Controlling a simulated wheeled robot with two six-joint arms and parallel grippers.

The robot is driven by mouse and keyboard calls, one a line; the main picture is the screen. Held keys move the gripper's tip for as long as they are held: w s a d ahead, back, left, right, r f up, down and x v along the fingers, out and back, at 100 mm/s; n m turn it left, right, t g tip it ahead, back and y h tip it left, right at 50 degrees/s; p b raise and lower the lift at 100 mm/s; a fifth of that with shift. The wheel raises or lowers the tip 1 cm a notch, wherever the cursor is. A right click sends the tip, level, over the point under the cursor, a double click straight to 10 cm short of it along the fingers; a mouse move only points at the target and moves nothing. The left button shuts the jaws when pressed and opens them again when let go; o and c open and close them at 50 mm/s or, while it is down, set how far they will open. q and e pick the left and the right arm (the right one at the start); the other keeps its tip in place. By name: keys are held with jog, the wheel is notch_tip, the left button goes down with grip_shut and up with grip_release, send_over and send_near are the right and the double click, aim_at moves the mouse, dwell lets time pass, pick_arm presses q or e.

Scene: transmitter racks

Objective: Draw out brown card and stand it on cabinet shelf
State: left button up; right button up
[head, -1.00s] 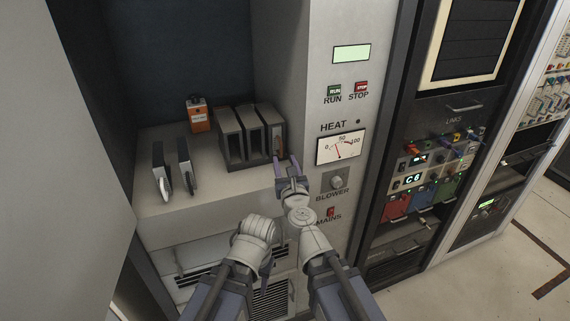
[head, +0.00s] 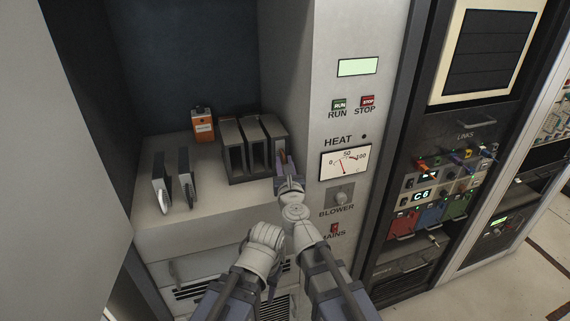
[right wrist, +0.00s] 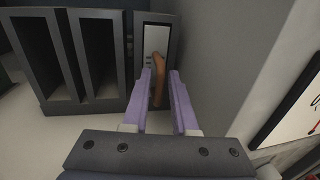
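The brown card shows as a pale front with a brown handle (right wrist: 160,68), in the rightmost slot of a dark three-slot rack (head: 233,165) on the cabinet shelf. The other two slots look empty. My right gripper (right wrist: 160,78) is open, its purple fingers on either side of the handle; I cannot tell whether they touch it. In the head view the right gripper (head: 285,165) hides most of the card. My left arm is low in front of the cabinet, its gripper (head: 271,290) pointing down and mostly hidden.
An orange box (head: 203,125) stands behind. The cabinet's side wall and meter panel (head: 345,163) are close right of the rack.

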grip_shut()
dwell(1.0)
